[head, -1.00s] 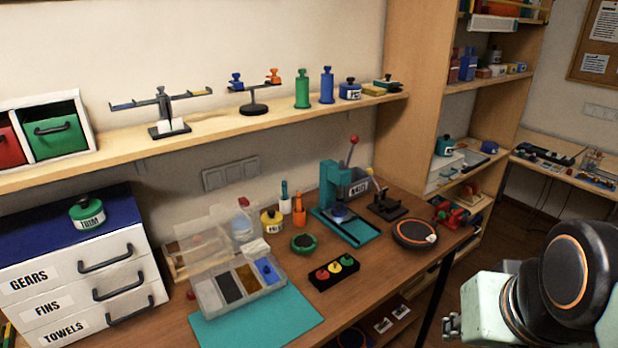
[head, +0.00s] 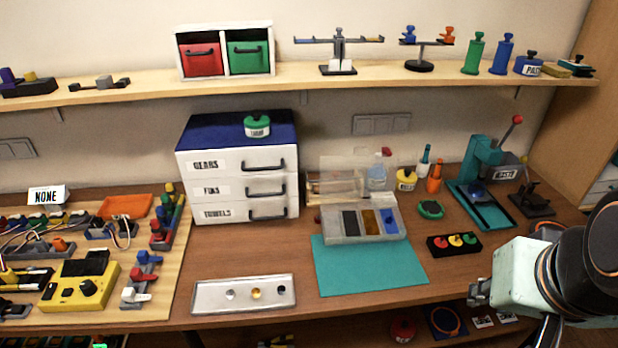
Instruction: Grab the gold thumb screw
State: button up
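A silver tray (head: 212,296) lies near the front edge of the wooden workbench. It holds a few small round pieces in a row. The middle piece is gold (head: 256,293) and looks like the gold thumb screw, though it is too small to tell its shape. A silver piece (head: 230,295) sits left of it and a dark spot (head: 281,290) right of it. My gripper (head: 478,292) is at the right of the head view, well right of the tray and apart from it. Its fingers are too small and partly hidden to read.
A teal mat (head: 365,276) lies right of the tray, with a compartment box (head: 347,241) behind it. A black block with coloured knobs (head: 453,244) stands near my gripper. A wooden board (head: 172,262) crowded with servo parts is on the left. White drawers (head: 238,188) stand behind the tray.

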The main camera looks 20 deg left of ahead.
aim_at(256, 292)
jog(key=u, duration=1.3)
jog(key=i+j+u, duration=0.1)
jog(key=i+j, duration=0.15)
jog(key=k+j, duration=0.15)
jog(key=k, duration=0.25)
